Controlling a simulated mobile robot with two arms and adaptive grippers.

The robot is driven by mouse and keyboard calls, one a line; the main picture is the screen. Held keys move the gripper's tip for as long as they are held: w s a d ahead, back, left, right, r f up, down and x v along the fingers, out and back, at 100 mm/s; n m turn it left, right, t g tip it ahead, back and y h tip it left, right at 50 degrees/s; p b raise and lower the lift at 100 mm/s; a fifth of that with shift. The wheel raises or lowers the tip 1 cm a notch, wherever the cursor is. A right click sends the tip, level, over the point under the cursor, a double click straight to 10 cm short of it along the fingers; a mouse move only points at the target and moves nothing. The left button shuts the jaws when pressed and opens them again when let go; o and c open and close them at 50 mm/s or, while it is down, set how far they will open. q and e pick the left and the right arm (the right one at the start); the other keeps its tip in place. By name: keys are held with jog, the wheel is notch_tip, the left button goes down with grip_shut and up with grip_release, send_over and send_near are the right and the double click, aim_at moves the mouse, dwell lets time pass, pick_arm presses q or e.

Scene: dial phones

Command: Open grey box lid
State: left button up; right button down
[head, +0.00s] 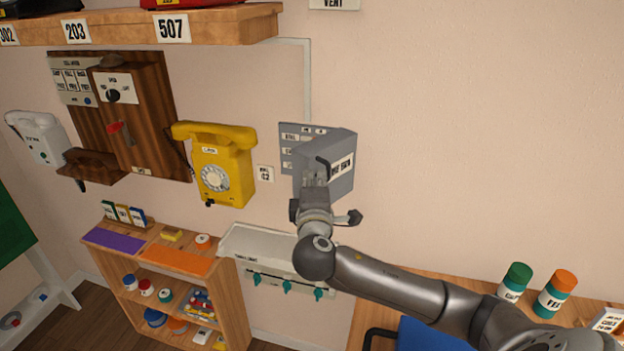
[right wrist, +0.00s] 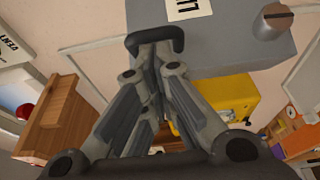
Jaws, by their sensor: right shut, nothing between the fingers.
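The grey box (head: 340,186) is on the wall right of the yellow phone, with a white label on its face. A flat grey panel with small labels (head: 291,133) shows behind it at the left. In the right wrist view, the shut fingertips (right wrist: 155,42) overlap the grey box surface (right wrist: 225,40), which has a label and a round knob (right wrist: 273,20). Contact is unclear. My left gripper is not in view.
A yellow dial phone (head: 218,160) hangs left of the box. A wooden shelf (head: 200,24) juts out above. A white ledge with green hooks (head: 265,245) is below. Green and orange capped jars (head: 515,280) stand at the lower right. The wall right of the box is clear.

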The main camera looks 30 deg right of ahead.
jog(key=shift+s+d+n+t+y+b, duration=0.35)
jog(key=shift+s+d+n+t+y, duration=0.35)
jog(key=shift+s+d+n+y, duration=0.45)
jog(key=shift+a+m, duration=0.1)
jog(key=shift+m, duration=0.15)
